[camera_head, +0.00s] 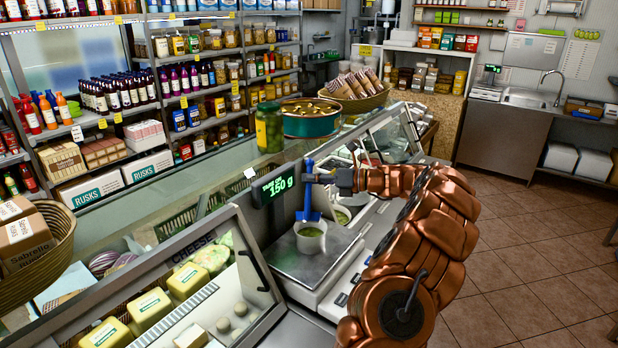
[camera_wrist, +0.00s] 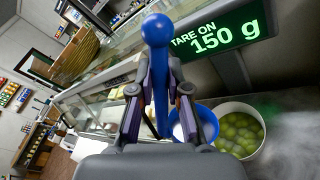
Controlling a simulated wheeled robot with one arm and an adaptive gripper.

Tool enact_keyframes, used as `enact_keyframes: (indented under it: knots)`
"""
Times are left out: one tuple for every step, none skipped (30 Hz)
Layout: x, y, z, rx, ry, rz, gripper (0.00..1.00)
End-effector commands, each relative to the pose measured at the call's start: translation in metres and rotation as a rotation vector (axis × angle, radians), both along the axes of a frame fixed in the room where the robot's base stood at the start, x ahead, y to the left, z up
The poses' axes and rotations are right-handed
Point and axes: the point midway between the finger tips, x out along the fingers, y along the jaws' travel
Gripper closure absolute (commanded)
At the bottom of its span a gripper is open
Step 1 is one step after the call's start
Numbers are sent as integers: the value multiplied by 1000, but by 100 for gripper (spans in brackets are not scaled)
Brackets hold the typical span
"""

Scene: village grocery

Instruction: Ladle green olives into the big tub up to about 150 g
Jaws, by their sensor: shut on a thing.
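My gripper (camera_head: 332,179) is shut on the handle of a blue ladle (camera_head: 308,196), which hangs upright. In the wrist view the ladle (camera_wrist: 157,80) stands between my fingers (camera_wrist: 160,105), and its bowl (camera_wrist: 205,122) shows beside the tub. The big tub (camera_head: 311,230) is white and stands on the scale's plate (camera_head: 290,262). In the wrist view the tub (camera_wrist: 262,112) holds green olives (camera_wrist: 238,135). The scale display (camera_head: 275,186) reads 150 g, with "TARE ON" above it; the wrist view's display (camera_wrist: 225,35) reads the same. The ladle bowl's contents are not clear.
A glass-fronted cheese case (camera_head: 190,290) stands left of the scale. A jar (camera_head: 269,127) and a round green tin (camera_head: 311,118) stand on the counter's glass top behind. Another white container (camera_head: 341,214) sits in the counter just right of the tub. Open tiled floor (camera_head: 530,270) lies at right.

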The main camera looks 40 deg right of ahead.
Motion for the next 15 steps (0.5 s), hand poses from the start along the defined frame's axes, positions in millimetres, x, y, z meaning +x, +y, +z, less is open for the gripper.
enact_keyframes:
  knots:
    - [-3,3,3,-12,-21,0,100]
    - [-4,4,3,-22,-33,0,100]
    - [-4,3,0,-28,-36,-1,100]
    - [-5,4,-1,-31,-40,-1,100]
    - [-5,4,-1,-35,-44,-1,100]
    - [-6,4,0,-40,-48,-1,100]
    - [-6,5,-1,-43,-52,-1,100]
    - [-6,5,-1,-47,-55,-1,100]
    - [-7,6,-1,-51,-61,-1,100]
    - [-7,6,0,-55,-64,-1,100]
    - [-8,7,0,-59,-69,0,100]
    - [-8,8,0,-64,-74,0,100]
    - [-9,8,0,-67,-78,0,100]
    - [-9,9,1,-71,-83,0,100]
    - [-10,10,1,-77,-88,0,100]
